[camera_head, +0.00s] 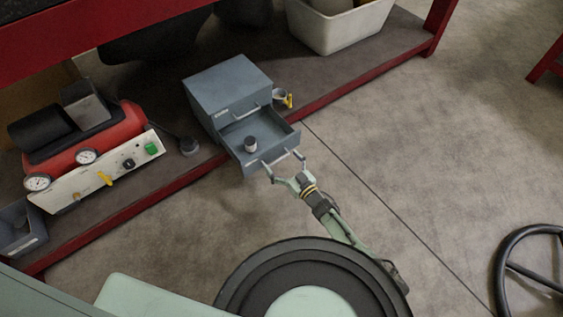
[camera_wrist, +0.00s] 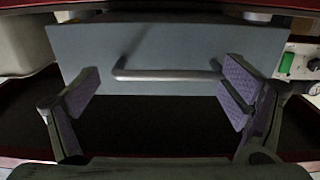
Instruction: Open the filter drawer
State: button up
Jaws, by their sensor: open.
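A blue-grey metal cabinet (camera_head: 228,88) stands on the low shelf. Its upper drawer, with a small label (camera_head: 221,113) too small to read and a bar handle (camera_head: 257,112), is shut. Its lower drawer (camera_head: 270,137) is pulled out and holds a small dark jar with a pale band (camera_head: 251,144). My gripper (camera_head: 284,164) is open in front of the lower drawer's face. In the wrist view the drawer front (camera_wrist: 160,42) fills the top, and its bar handle (camera_wrist: 165,75) lies between my spread fingers (camera_wrist: 160,95). Contact with the handle cannot be told.
A red compressor (camera_head: 85,141) with a gauge panel (camera_head: 98,172) stands left of the cabinet. A small cup with a yellow part (camera_head: 281,99) is at its right, and a white bin (camera_head: 340,29) behind. The shelf has a red edge (camera_head: 345,88).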

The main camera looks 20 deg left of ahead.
jog(key=shift+s+a, duration=0.2)
jog(key=shift+a, duration=0.1)
jog(key=shift+s, duration=0.1)
jog(key=v, duration=1.2)
jog(key=shift+w+d, duration=0.2)
jog(key=shift+d, duration=0.05)
